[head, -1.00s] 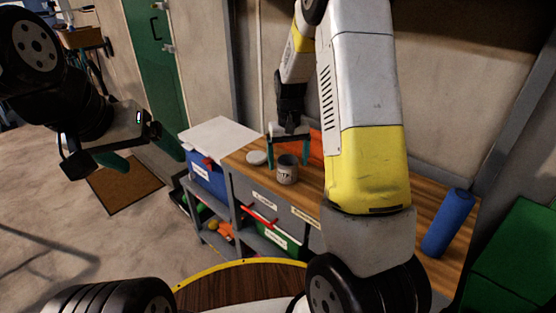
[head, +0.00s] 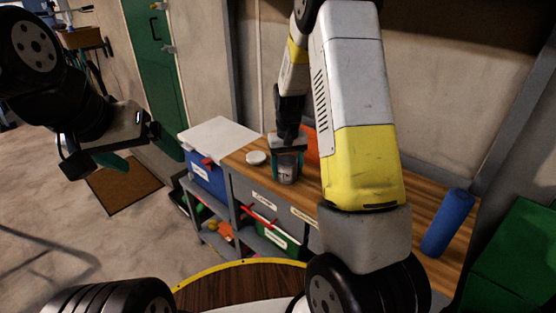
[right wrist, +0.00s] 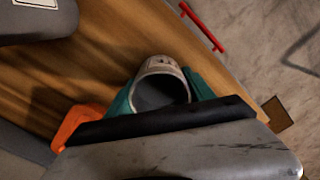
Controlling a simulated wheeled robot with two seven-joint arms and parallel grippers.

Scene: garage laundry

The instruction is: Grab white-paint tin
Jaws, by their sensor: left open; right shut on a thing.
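The white-paint tin (head: 286,173) stands upright on the wooden worktop near its front edge. In the right wrist view the open tin (right wrist: 159,84) shows a pale rim and a grey inside. My right gripper (head: 287,166) reaches down from above with its teal fingers on both sides of the tin, shut on it. In the right wrist view the fingers partly hide behind the dark gripper bar. My left gripper (head: 140,150) is open and empty, in the air at the left, well away from the worktop.
A round white lid (head: 256,158) lies left of the tin. An orange object (head: 311,143) stands behind my right gripper. Below are shelves with a blue bin (head: 208,180) and a green bin (head: 272,238).

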